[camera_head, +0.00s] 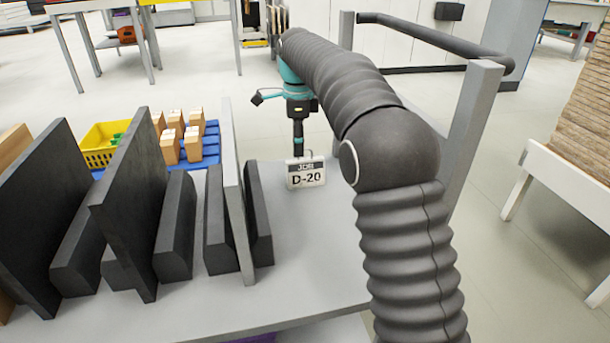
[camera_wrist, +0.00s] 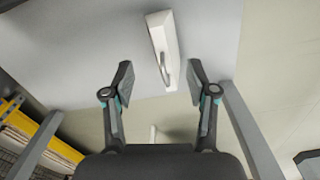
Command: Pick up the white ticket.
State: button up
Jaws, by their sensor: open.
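The white ticket (camera_head: 306,178) reads "JOB D-20" under a dark band and stands on the grey table near its right side. In the wrist view the ticket (camera_wrist: 160,32) shows from above as a narrow white block with a small grey loop handle. My gripper (camera_wrist: 160,80) is open and empty. Its fingers stand to either side of the handle in the wrist view, with most of the white block beyond the fingertips. In the head view my gripper (camera_head: 299,146) points down just above and behind the ticket, which hides the fingertips partly.
Dark panels and a grey upright board (camera_head: 233,190) stand left of the ticket on the table (camera_head: 310,265). A blue tray (camera_head: 210,150) with wooden blocks and a yellow bin (camera_head: 97,157) lie farther left. A grey post with a dark rail (camera_head: 470,130) rises at right.

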aim_at(299, 160)
notch_tip(299, 160, down, 5)
jog(key=shift+w+f+b, duration=0.1)
jog(key=shift+w+b, duration=0.05)
jog(key=shift+b, duration=0.5)
jog(key=c, duration=1)
